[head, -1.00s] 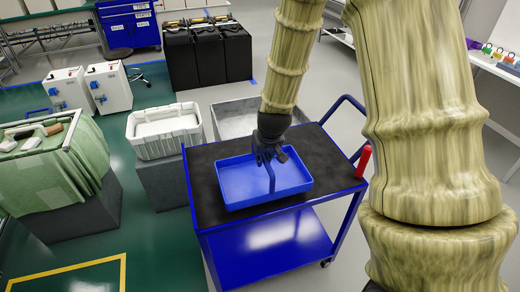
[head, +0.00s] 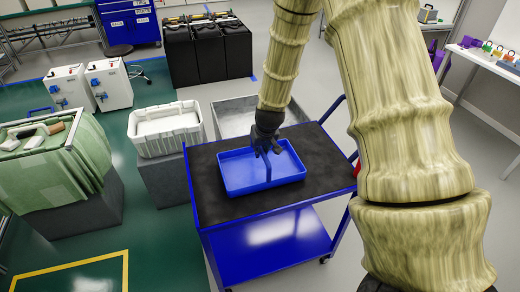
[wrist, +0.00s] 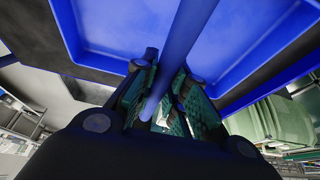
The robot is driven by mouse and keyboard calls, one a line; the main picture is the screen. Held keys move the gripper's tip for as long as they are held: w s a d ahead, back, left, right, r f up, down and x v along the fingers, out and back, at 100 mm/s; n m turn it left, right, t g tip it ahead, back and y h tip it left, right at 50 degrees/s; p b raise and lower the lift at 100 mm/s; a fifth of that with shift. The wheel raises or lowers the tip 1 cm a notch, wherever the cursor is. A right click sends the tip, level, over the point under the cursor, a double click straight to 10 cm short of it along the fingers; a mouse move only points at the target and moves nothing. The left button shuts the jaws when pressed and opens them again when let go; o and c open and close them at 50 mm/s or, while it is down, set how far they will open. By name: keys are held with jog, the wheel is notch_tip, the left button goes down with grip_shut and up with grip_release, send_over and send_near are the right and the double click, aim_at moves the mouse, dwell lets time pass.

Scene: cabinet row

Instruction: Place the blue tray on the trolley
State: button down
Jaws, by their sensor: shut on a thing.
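The blue tray (head: 242,174) is over the black top of the blue trolley (head: 212,203), towards its far side. A blue bar (wrist: 192,28) runs across the tray's middle. My gripper (head: 266,152) reaches down into the tray and is shut on this bar; the wrist view shows the bar between the two fingers (wrist: 160,108). The tray looks about level. I cannot tell whether its underside touches the trolley top or is slightly above it.
A white crate (head: 165,128) on a grey block stands left of the trolley, with a grey metal bin (head: 232,118) behind. The trolley's front top strip and lower shelf (head: 275,245) are clear. A red item (head: 357,168) at the trolley's right is mostly hidden by my arm.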

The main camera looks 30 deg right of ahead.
jog(key=shift+f, duration=0.5)
jog(key=shift+f, duration=0.1)
jog(key=c, duration=1.4)
grip_release()
jog(key=shift+c, duration=0.2)
jog(key=shift+b+v, duration=0.8)
jog(key=shift+v, duration=5.3)
